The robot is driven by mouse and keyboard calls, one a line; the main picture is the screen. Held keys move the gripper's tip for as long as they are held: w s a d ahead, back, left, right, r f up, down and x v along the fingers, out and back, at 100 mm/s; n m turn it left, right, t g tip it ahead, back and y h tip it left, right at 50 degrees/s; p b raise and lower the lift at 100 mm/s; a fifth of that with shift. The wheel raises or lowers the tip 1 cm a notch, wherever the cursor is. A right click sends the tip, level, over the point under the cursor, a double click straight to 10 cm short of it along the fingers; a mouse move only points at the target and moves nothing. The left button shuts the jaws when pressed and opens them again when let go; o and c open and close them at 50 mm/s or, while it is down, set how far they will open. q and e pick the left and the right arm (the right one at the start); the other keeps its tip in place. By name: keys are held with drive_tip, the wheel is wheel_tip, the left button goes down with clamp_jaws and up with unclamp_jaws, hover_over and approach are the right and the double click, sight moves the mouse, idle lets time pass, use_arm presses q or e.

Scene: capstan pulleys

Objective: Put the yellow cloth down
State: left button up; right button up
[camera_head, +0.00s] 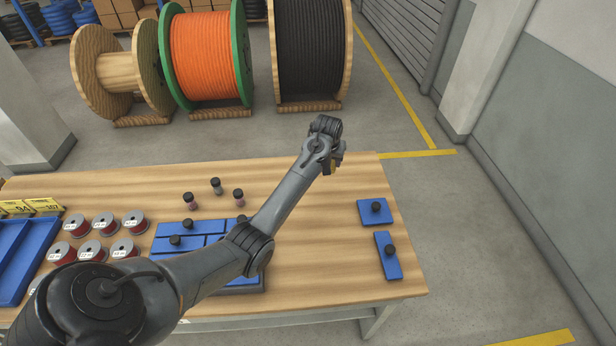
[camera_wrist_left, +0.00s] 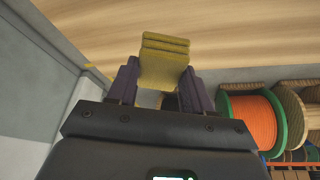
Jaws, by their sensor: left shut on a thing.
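The yellow cloth (camera_wrist_left: 163,66) is folded in layers and sits between the two dark fingers of my left gripper (camera_wrist_left: 160,84) in the left wrist view. The gripper is shut on it, and the cloth sticks out past the fingertips. In the head view my left gripper (camera_head: 333,165) is over the far right part of the wooden table (camera_head: 330,250), close to its back edge. Only a small bit of yellow shows there. I cannot tell how far the cloth is above the table. My right gripper is in neither view.
Two blue plates (camera_head: 366,218) (camera_head: 383,268) with black knobs lie at the table's right end. Red-wound spools (camera_head: 97,250), small black-capped pieces (camera_head: 190,202) and a blue tray (camera_head: 22,265) are on the left. My arm hides part of a blue panel (camera_head: 165,245). Large cable reels stand behind.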

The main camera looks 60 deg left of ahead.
use_arm(q)
drive_tip(key=s+a+f, duration=0.1)
drive_tip(key=a+f, duration=0.1)
drive_tip(key=a, duration=0.1)
drive_tip(key=a+f+b, duration=0.1)
drive_tip(key=a+f, duration=0.1)
drive_tip(key=a, duration=0.2)
drive_tip(key=s+a+f+b, duration=0.1)
drive_tip(key=a+f, duration=0.2)
drive_tip(key=a, duration=0.1)
drive_tip(key=shift+s+a, duration=0.1)
drive_tip(key=shift+s, duration=0.2)
drive_tip(key=shift+f+b, duration=0.45)
drive_tip(key=shift+f, duration=1.55)
drive_tip(key=shift+f, duration=0.15)
drive_tip(key=o, duration=0.9)
drive_tip(key=shift+o, duration=0.2)
